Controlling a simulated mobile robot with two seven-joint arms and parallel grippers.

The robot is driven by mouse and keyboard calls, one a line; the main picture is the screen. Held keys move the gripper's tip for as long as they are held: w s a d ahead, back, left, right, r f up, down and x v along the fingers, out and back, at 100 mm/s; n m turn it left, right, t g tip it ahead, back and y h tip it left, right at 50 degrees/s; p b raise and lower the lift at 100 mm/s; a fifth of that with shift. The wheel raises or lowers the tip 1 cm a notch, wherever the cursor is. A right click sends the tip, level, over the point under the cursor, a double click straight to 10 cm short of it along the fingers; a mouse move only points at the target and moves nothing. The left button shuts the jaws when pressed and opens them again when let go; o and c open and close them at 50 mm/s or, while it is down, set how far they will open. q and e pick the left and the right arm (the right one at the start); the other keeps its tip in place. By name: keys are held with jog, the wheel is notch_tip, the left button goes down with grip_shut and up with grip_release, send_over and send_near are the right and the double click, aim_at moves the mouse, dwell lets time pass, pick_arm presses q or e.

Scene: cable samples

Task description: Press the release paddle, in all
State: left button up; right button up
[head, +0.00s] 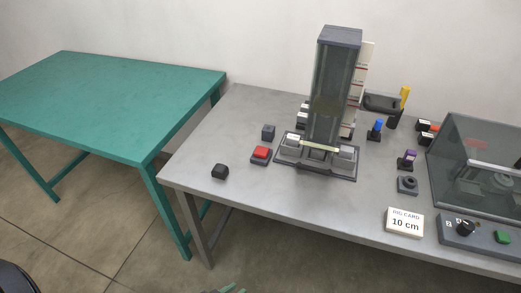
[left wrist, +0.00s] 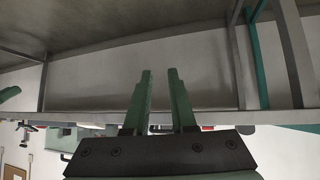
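A red paddle-like block (head: 261,153) on a dark base sits on the grey table, left of the tall tester. It looks like the release paddle, but no label on it can be read. The tall glass-fronted tester (head: 325,95) stands on a dark base with a pale bar across its front. My left gripper (left wrist: 160,75) is open and empty in the left wrist view, with a gap between its green fingers. Green tips, probably its fingers, show at the bottom edge of the head view (head: 232,289), below and in front of the table, far from the red block. My right gripper is not in view.
The grey table (head: 230,120) has free room at its left. A "10 cm" card (head: 404,222), small fixtures and a glass-covered box (head: 480,165) stand right. A green table (head: 110,100) is left.

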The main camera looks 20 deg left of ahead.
pick_arm(q)
grip_shut()
dwell(1.3)
